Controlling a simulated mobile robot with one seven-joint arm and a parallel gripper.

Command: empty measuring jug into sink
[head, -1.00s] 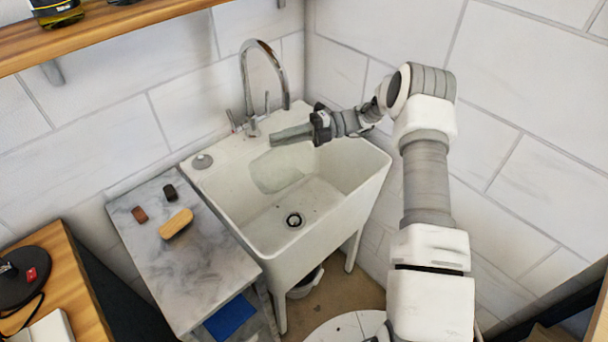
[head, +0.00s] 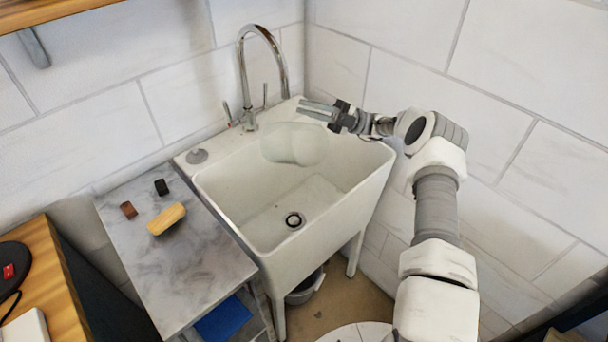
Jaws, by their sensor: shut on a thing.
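The measuring jug (head: 292,145) is a pale, translucent shape in the head view, over the back part of the white sink (head: 227,190). It blends with the sink wall; it looks tipped on its side, but its mouth and handle are hard to make out. My gripper (head: 310,110) reaches in from the right above the sink's back rim and is shut on the jug, which hangs below the fingers. I cannot tell whether any liquid is in the jug or leaving it. The dark drain (head: 294,220) shows in the sink floor.
A chrome tap (head: 246,80) arches at the sink's back, left of my gripper. A marble-topped side table (head: 195,270) on the left holds a yellow sponge (head: 167,219) and two small blocks. Tiled walls close in behind and right.

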